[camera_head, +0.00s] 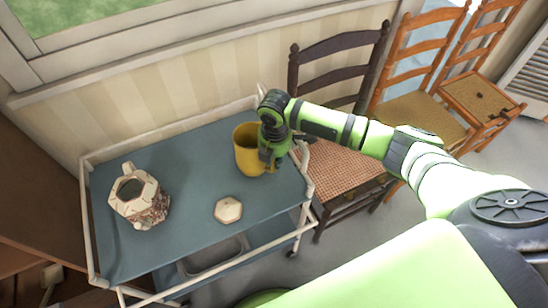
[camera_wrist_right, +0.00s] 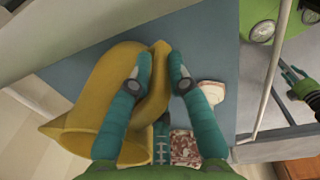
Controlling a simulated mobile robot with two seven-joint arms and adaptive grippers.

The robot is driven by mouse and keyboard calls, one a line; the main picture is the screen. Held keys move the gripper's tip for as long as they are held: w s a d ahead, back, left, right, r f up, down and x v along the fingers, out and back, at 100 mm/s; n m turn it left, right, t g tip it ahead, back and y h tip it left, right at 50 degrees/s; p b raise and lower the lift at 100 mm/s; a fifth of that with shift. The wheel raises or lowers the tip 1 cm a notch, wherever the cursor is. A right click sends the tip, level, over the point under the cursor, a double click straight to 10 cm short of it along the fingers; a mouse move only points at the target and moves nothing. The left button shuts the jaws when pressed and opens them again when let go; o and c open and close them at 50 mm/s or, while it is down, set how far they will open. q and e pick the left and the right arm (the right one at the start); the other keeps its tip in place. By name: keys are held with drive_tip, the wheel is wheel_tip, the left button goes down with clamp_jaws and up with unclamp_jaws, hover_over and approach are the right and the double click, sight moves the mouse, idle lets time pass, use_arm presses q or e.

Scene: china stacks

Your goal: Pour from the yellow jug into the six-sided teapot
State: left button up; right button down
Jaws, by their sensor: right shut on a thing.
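The yellow jug (camera_head: 247,158) looks upright over the back right part of the cart top; I cannot tell whether it touches. My right gripper (camera_head: 270,154) is on its right side. In the right wrist view my right gripper (camera_wrist_right: 158,80) is shut on the jug's handle, with the jug body (camera_wrist_right: 98,88) at left. The six-sided teapot (camera_head: 152,207), cream and brown, stands open-topped on the cart at left. Its six-sided lid (camera_head: 228,209) appears to lie apart on the cart top. A part that may be my left gripper (camera_wrist_right: 294,80) shows small at the wrist view's right edge.
The blue cart top (camera_head: 190,160) has a pale raised rail (camera_head: 87,225) around it. The cart top between teapot and jug is clear. A dark chair (camera_head: 335,170) stands close to the cart's right end. The wall and window are behind.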

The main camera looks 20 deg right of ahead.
drive_tip(key=shift+w+f, duration=0.1)
drive_tip(key=shift+f, duration=0.3)
drive_tip(key=c, duration=1.1)
unclamp_jaws()
drive_tip(key=shift+s+f, duration=0.25)
drive_tip(key=shift+s, duration=0.05)
drive_tip(key=shift+w+r, duration=0.1)
drive_tip(key=shift+r, duration=0.3)
drive_tip(key=r, duration=1.1)
drive_tip(key=shift+s+a+r, duration=0.1)
drive_tip(key=shift+s+r, duration=0.2)
